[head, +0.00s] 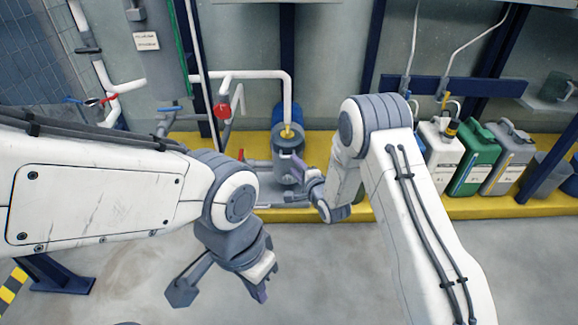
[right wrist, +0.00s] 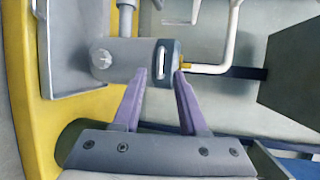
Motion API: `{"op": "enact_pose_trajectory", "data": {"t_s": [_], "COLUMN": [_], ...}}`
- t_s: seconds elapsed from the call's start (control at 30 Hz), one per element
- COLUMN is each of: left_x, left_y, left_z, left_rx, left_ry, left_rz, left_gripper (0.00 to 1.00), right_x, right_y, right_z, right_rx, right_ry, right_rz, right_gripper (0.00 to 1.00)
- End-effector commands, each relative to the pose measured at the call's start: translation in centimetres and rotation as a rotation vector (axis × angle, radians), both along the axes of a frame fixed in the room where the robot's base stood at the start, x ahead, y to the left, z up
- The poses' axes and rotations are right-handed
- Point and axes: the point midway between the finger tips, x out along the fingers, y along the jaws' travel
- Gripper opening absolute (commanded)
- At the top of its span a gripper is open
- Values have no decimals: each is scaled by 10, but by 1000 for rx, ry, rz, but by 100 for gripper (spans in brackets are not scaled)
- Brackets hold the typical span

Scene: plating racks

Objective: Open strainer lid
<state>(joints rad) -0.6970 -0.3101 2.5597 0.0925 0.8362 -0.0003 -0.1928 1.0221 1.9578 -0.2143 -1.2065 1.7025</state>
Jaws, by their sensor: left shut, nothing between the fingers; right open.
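The strainer (head: 284,165) is a grey upright cylinder with a darker lid on top, standing on the yellow-edged ledge. In the right wrist view it lies sideways, with the dark lid (right wrist: 166,58) at its right end and a pale slot on the lid. My right gripper (head: 300,168) is open at the strainer's right side. In the right wrist view its purple fingertips (right wrist: 160,74) are apart, one near each side of the lid band; I cannot tell whether they touch. My left gripper (head: 261,291) is shut and empty, low over the floor.
A white pipe (head: 245,74) bends down to a yellow fitting at the strainer's top. A red valve handle (head: 222,110) is to its left. White, green and grey jugs (head: 476,158) stand on the yellow ledge at right. The floor in front is clear.

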Motion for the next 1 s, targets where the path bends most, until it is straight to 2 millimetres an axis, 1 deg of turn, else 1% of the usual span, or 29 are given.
{"op": "enact_pose_trajectory", "data": {"t_s": [0.03, 0.2, 0.3, 0.43, 0.67, 0.7, 0.77, 0.8, 1.0], "left_x": [0, 0, 0, 0, 0, 0, 0, 0, 0], "left_y": [0, 0, 0, 0, 0, 0, 0, 0, 0], "left_z": [-12, -26, -31, -33, -32, -32, -32, -32, -32], "left_rx": [0, 0, 1, 1, 1, 1, 1, 1, 0], "left_ry": [0, 0, 1, 1, 1, 1, 1, 1, 0], "left_rz": [0, 0, 0, 0, 0, 0, 0, 0, 0], "left_gripper": [0, 0, 0, 0, 0, 0, 0, 0, 0], "right_x": [9, 34, 43, 48, 49, 49, 49, 49, 49], "right_y": [5, 15, 20, 23, 25, 25, 25, 25, 25], "right_z": [-7, -12, -12, -12, -11, -11, -11, -11, -11], "right_rx": [0, -1, 0, -1, -1, -1, -1, -1, -1], "right_ry": [-4, -3, -2, -1, 0, 0, 0, 0, 1], "right_rz": [1, 1, 2, 3, 4, 4, 4, 4, 5], "right_gripper": [42, 42, 42, 42, 42, 38, 15, 0, 0]}}
